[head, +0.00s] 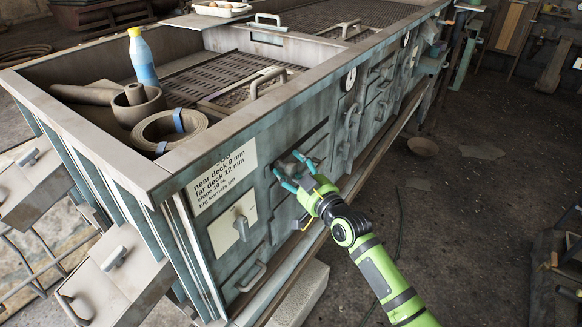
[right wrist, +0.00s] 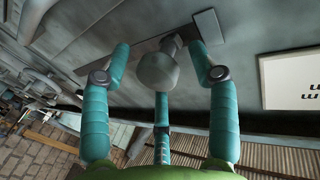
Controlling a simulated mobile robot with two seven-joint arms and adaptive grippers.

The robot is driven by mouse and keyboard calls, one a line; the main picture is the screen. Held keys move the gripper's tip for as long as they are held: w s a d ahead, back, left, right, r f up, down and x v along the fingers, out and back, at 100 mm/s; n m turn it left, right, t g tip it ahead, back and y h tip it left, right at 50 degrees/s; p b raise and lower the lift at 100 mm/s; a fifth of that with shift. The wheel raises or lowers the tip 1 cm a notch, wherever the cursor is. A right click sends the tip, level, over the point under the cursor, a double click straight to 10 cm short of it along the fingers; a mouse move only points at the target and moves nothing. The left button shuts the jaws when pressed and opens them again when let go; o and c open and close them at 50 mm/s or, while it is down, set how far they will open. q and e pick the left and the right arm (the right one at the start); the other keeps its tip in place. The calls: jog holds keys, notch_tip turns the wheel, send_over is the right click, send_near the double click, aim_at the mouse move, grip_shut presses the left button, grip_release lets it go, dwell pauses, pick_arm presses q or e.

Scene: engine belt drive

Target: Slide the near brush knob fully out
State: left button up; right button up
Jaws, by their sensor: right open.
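My right gripper (head: 288,166) is at the long side wall of the machine, with its teal fingers spread and pointing at the wall. In the right wrist view, a round grey knob (right wrist: 158,73) on a short stem stands out from a flat bar or slot plate on the wall. The fingers of the right gripper (right wrist: 160,62) are around the knob, one on each side and one below, with visible gaps at the sides. In the head view the fingers largely hide this knob. My left gripper is not in view.
A sign (head: 224,178) with deck sizes is on the wall left of the gripper, above another knob (head: 241,226). Handles line the wall to the right. The floor at right is mostly open.

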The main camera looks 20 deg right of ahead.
jog(key=shift+w+a, duration=0.1)
jog(key=shift+w, duration=0.25)
